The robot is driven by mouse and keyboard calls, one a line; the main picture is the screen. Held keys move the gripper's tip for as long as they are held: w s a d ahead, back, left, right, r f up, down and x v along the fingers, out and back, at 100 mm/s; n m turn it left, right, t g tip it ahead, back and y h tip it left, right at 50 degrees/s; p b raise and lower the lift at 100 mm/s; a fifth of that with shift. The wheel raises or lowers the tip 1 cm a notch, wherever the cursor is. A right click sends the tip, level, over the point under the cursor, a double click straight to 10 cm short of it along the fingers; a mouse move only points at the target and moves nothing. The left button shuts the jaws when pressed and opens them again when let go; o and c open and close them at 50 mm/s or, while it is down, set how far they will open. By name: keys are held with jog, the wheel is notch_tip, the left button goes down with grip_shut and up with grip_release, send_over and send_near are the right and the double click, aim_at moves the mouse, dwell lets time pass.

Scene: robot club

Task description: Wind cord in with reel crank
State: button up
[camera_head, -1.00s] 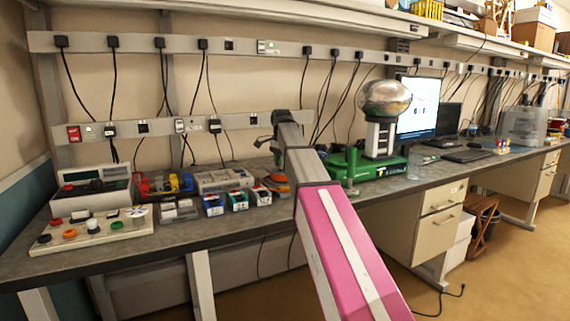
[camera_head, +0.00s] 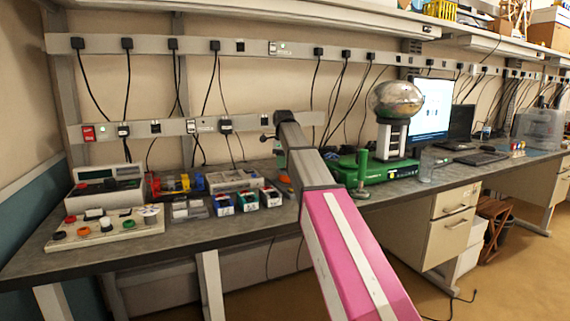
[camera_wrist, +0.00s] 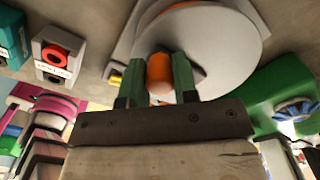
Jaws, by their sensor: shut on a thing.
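The cord reel (camera_wrist: 225,45) shows in the wrist view as a pale grey disc on a light base, with some orange behind the disc. An orange crank knob (camera_wrist: 159,72) stands out from the disc. The green fingers of my gripper (camera_wrist: 158,78) are on either side of the knob and shut on it. In the head view only a bit of the reel's orange (camera_head: 285,180) shows beside my arm, which hides the rest and my gripper. I cannot make out the cord.
A green-based device with a silver dome (camera_head: 396,98) stands right of the reel. Small button boxes (camera_head: 246,201) and a control panel with coloured buttons (camera_head: 105,230) are to the left on the grey bench (camera_head: 190,240). The bench's front strip is mostly clear.

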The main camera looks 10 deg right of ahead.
jog(key=w+m, duration=0.1)
jog(key=m, duration=0.1)
jog(key=w+m, duration=0.1)
jog(key=m, duration=0.1)
jog(key=shift+w+a+m, duration=0.1)
jog(key=shift+a+m, duration=0.05)
jog(key=shift+m, duration=0.15)
jog(key=shift+w+d+m, duration=0.1)
jog(key=shift+w+m, duration=0.25)
jog(key=shift+m, duration=0.55)
jog(key=shift+w+d+m, duration=0.1)
jog(key=shift+w+m, duration=0.25)
jog(key=shift+m, duration=0.55)
jog(key=o, duration=0.9)
jog(key=shift+o, duration=0.2)
notch_tip(320, 180, up, 11)
jog(key=shift+f, duration=0.1)
